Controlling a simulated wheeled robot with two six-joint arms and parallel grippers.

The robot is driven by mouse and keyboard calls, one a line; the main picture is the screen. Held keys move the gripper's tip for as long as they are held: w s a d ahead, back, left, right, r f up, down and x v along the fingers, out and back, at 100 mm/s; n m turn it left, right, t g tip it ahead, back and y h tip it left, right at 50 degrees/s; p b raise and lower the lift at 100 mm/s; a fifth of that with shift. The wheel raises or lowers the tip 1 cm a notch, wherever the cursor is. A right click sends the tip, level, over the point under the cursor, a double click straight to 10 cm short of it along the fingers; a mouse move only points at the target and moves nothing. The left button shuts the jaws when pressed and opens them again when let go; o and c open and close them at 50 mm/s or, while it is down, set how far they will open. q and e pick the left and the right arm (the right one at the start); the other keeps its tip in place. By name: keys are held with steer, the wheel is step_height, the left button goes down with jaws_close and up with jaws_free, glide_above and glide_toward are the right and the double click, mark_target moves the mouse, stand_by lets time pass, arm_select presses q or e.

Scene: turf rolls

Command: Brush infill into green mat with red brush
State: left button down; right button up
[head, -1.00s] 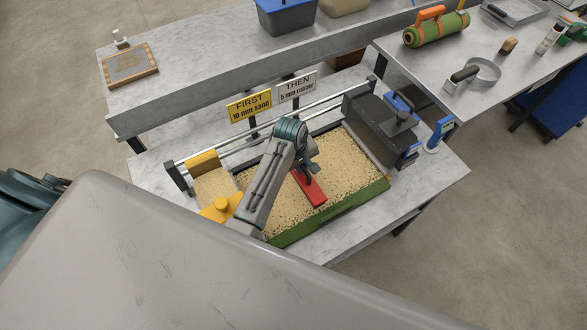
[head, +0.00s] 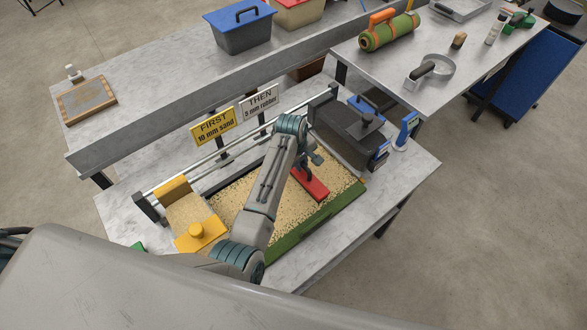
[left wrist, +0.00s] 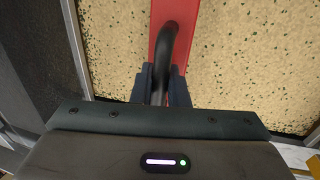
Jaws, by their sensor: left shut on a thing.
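The red brush (head: 312,187) lies on the tan infill (head: 232,195) that covers most of the green mat (head: 318,220). It is in the mat's right part in the head view. My left gripper (head: 308,166) is above the brush and shut on its black handle. In the left wrist view the red brush (left wrist: 180,22) runs up from between the fingers (left wrist: 163,88), under the curved handle. There, green specks show through the infill on both sides. The mat's green front edge is bare. My arm hides part of the mat. My right gripper is not in view.
Rails and two signs, yellow (head: 213,126) and white (head: 260,102), stand behind. The front right tabletop (head: 395,190) is clear.

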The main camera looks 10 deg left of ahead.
arm_select(q)
steer(key=w+d+b, duration=0.4)
steer(key=w+d, duration=0.1)
steer(key=w, duration=0.2)
steer(key=shift+d, duration=0.25)
steer(key=shift+r, duration=0.1)
steer(key=s+a+p, duration=0.4)
steer(key=s+p, duration=0.1)
steer(key=p, duration=0.1)
stand_by(0.6)
steer(key=shift+w+d, duration=0.1)
